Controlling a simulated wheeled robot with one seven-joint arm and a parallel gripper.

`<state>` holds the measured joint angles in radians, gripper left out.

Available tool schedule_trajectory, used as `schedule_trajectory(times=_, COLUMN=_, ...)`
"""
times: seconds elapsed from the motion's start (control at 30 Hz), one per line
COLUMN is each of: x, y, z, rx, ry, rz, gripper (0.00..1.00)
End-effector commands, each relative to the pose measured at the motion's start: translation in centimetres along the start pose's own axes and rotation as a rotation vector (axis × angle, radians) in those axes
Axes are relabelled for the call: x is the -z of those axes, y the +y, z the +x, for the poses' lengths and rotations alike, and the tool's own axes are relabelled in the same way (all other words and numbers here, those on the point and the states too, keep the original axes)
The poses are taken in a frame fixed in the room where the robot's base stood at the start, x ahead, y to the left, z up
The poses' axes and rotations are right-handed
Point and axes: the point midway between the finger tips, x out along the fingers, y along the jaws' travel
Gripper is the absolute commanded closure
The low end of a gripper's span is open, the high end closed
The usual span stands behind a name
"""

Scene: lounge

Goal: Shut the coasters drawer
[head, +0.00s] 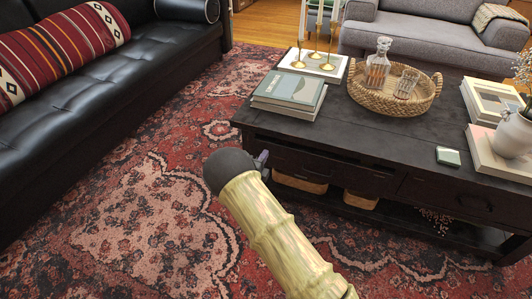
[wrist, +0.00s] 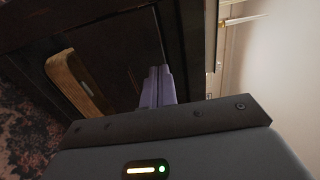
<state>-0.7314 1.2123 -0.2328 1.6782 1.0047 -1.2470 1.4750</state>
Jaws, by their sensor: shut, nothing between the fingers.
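A dark wood coffee table (head: 400,135) has drawer fronts along its near side. The left drawer front (head: 325,170) is just right of my gripper (head: 262,158), with a dark gap above it. The right drawer front (head: 465,203) has a dark handle. I cannot tell which drawer is for coasters, and no coasters show inside one. My gripper's purple fingers are together and empty, near the table's front left corner. In the wrist view the fingers (wrist: 157,87) point at dark wood (wrist: 125,50); I cannot tell whether they touch it.
Books (head: 290,92), a wicker tray (head: 390,98) with a decanter (head: 378,62), a small glass block (head: 448,156) and a white vase (head: 512,135) stand on the tabletop. Baskets (head: 300,183) sit on the lower shelf. A black sofa (head: 110,90) is at left; the rug (head: 150,200) between is clear.

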Motion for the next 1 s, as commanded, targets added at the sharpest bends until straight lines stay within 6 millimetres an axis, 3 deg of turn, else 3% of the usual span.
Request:
schedule_trajectory(times=0.3, x=0.0, y=-0.4, z=-6.5, rx=-0.003, ry=0.0, rz=-0.003, gripper=1.0)
schedule_trajectory(times=0.5, x=-0.1, y=-0.2, z=-9.6, rx=-0.002, ry=-0.002, rz=-0.002, gripper=1.0)
schedule_trajectory(times=1.0, x=0.0, y=-0.3, z=-10.0, rx=-0.011, ry=-0.002, rz=-0.007, gripper=1.0)
